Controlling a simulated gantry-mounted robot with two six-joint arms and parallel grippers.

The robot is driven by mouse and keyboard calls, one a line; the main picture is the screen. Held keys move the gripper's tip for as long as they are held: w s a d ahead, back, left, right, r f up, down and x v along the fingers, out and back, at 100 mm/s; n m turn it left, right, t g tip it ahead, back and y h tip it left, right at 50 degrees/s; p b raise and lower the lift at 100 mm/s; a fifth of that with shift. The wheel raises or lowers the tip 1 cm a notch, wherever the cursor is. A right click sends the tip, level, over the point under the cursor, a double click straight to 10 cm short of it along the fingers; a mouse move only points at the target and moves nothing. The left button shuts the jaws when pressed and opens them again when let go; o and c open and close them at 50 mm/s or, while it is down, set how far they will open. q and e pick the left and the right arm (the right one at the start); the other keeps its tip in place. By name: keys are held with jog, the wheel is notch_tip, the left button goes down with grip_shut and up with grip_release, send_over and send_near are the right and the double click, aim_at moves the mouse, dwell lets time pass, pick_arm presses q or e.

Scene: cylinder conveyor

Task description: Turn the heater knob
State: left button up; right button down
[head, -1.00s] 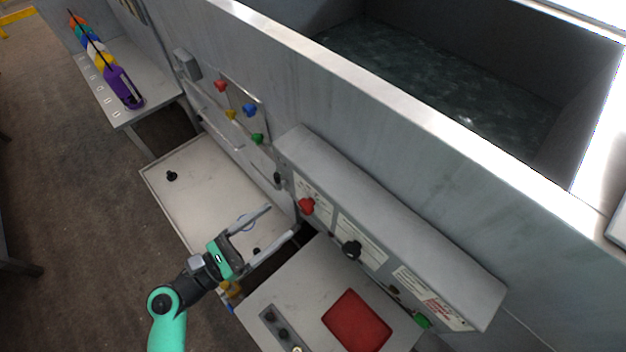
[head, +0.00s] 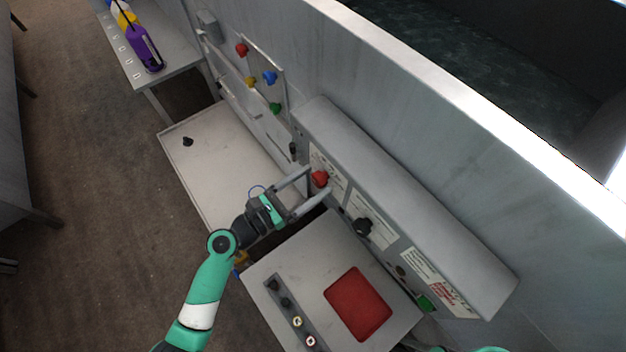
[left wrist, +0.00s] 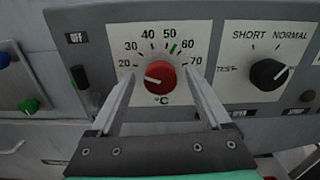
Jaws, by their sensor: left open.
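The heater knob (head: 320,178) is a red dial on the front of a grey control panel. In the left wrist view the red knob (left wrist: 160,78) sits in a temperature scale from 20 to 70 °C. Its white pointer line aims left, near the low end, and a green mark (left wrist: 175,48) lies between 50 and 60. My left gripper (head: 317,185) is open, with one finger on each side of the knob. In the left wrist view its fingers (left wrist: 160,75) flank the knob with visible gaps. Only a bit of my right arm shows at the bottom edge, without its gripper.
A black knob (head: 362,227) with test, short and normal labels is right of the red one. A black switch (left wrist: 85,88) marked OFF is on its left. Below stands a grey box with a red square (head: 358,303). A water tank (head: 480,60) lies behind the panel.

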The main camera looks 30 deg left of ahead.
pick_arm(q)
jog(key=shift+w+d, duration=0.2)
jog(key=shift+w, duration=0.1)
jog(key=shift+c, duration=0.2)
grip_shut()
